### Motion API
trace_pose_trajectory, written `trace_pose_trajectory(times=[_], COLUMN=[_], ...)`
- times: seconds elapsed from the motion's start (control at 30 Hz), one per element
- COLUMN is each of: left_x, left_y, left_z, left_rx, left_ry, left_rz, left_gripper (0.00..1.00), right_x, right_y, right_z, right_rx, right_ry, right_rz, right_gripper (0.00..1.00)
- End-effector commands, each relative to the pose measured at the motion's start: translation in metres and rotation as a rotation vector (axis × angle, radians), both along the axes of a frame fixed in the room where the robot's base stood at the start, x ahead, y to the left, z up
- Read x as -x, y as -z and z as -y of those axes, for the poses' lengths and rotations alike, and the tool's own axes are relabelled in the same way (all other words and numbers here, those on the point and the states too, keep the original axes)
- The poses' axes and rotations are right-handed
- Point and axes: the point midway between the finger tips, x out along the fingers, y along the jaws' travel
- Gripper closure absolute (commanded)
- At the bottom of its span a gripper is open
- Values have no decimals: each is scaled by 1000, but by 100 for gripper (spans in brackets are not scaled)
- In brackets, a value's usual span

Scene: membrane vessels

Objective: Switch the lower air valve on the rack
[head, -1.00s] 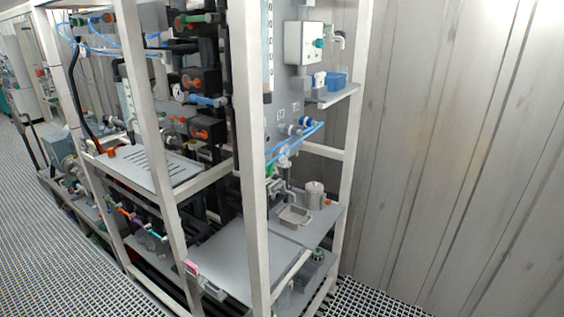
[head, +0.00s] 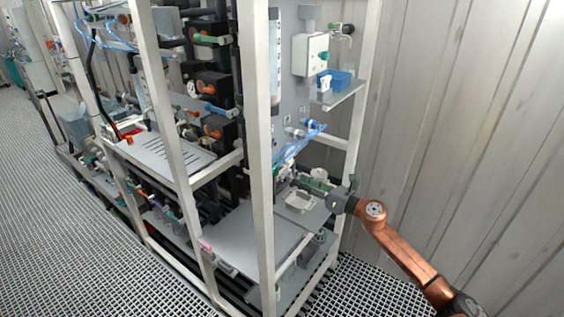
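The white-framed rack (head: 262,150) stands in the middle of the head view. On its grey panel, a blue-capped fitting (head: 312,125) and a paler fitting (head: 295,132) sit close together, with blue air tubes (head: 291,150) running down from them. I cannot tell for sure which part is the lower air valve. My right gripper (head: 328,190) reaches in from the right at the end of a copper arm. It is at the rack's right side, over the lower shelf and below the blue tubes. Its fingers are small and blend with the parts behind, so their opening is unclear. My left gripper is out of view.
A small tray (head: 300,202) lies on the lower shelf beside my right gripper. A white box (head: 309,55) and a blue bin (head: 338,80) are higher up. The right rack post (head: 362,100) stands close to my arm. The grating floor on the left is clear.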

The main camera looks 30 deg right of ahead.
Motion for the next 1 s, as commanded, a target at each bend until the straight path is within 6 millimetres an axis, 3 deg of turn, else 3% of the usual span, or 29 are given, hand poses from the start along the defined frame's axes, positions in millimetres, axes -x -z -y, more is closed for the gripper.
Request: trace_pose_trajectory(times=[0.03,0.2,0.6,1.0], left_x=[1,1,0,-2], left_y=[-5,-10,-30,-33], left_z=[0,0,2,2], left_rx=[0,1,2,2], left_ry=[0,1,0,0], left_rz=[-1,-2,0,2], left_gripper=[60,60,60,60], right_x=[2,-2,-56,-68], right_y=[-17,-33,-33,-30], right_z=[-9,-23,-44,-49], right_rx=[46,107,101,102], right_ry=[-20,-47,-43,-43], right_rz=[19,45,44,41], right_gripper=[73,73,73,73])
